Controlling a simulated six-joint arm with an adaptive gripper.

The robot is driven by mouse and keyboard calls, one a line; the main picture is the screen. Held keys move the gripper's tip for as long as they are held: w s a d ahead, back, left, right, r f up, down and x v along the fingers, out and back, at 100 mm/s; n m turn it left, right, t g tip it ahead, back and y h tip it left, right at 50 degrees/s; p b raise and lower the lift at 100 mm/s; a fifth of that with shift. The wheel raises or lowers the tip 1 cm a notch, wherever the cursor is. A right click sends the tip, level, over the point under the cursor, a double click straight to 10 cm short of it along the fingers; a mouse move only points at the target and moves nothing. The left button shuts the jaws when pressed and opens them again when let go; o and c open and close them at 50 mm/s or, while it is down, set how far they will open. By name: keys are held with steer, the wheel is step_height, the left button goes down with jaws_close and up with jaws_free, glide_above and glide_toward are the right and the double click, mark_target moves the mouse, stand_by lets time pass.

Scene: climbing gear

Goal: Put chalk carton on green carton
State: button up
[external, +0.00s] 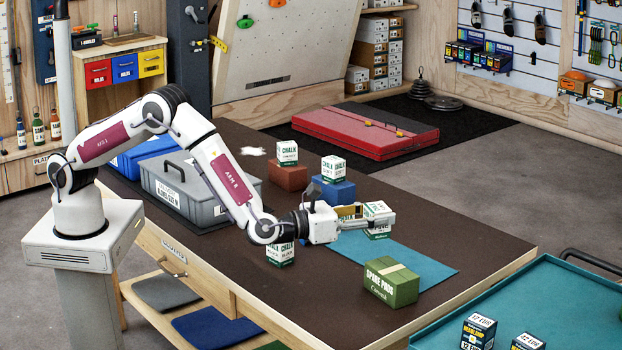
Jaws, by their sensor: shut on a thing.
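My gripper (379,219) is shut on a white-and-green chalk carton (377,209) and holds it in the air over the right part of the dark table. The green carton (390,284), marked "SPARE PADS", sits on the table nearer the camera, below and slightly right of my gripper. Its top is bare, with a pale band across it. The held carton is apart from it. My fingers partly cover the held carton.
Similar chalk cartons stand on a red-brown block (288,177) and a blue block (333,191). Another chalk carton (281,254) stands below my wrist. A blue mat (419,263) lies behind the green carton. A grey toolbox (190,194) is at left.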

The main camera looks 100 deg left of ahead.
mark_target(367, 235)
steer(key=shift+f, duration=2.4)
steer(key=shift+f, duration=0.1)
steer(key=shift+f, duration=1.8)
steer(key=shift+f, duration=0.15)
steer(key=o, duration=1.2)
steer(key=shift+v, duration=6)
